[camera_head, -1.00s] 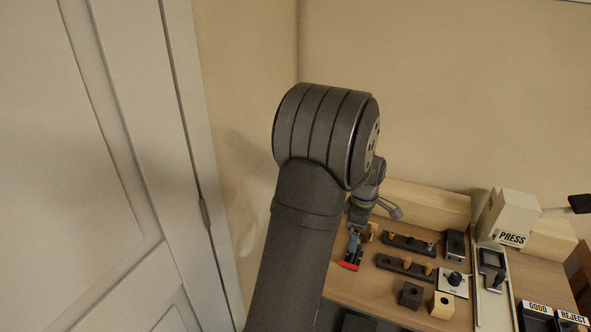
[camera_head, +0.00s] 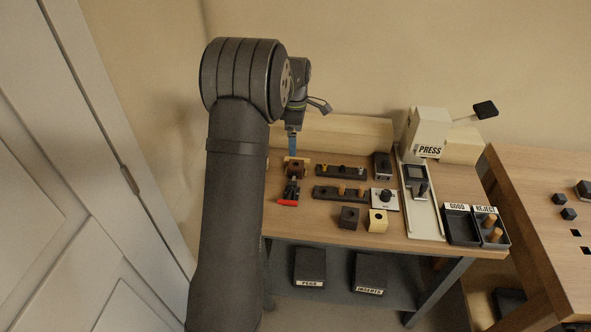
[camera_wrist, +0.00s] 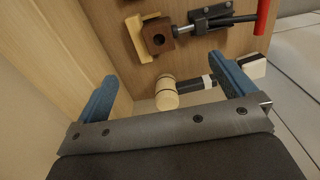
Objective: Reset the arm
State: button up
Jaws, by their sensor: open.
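My gripper (camera_head: 292,152) hangs over the back left of the wooden bench, above a clamp (camera_head: 290,188) with a red handle. In the wrist view my gripper's two blue fingers (camera_wrist: 165,68) are spread wide apart, with nothing held between them. A brown block (camera_wrist: 157,36) with a dark hole sits at the clamp, also visible in the wrist view (camera_wrist: 208,20). A mallet (camera_wrist: 167,95) with a pale wooden head lies beyond the fingers, partly behind the gripper body.
Peg racks (camera_head: 340,171), a dark block (camera_head: 348,218), a pale block (camera_head: 378,220) and a PRESS machine (camera_head: 428,130) stand to the right. GOOD and REJECT trays (camera_head: 460,228) are at the right end. A white door (camera_head: 60,170) is at left, a second table (camera_head: 545,230) at right.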

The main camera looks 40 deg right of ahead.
jog(key=shift+f, duration=2.2)
notch_tip(320, 180, up, 10)
jog(key=s+d, duration=0.3)
jog(key=s, duration=0.5)
jog(key=s+d, duration=0.3)
jog(key=s, duration=0.5)
jog(key=f, duration=0.9)
jog(key=shift+s+a+f, duration=0.2)
jog(key=shift+s+f, duration=0.05)
jog(key=shift+f, duration=0.05)
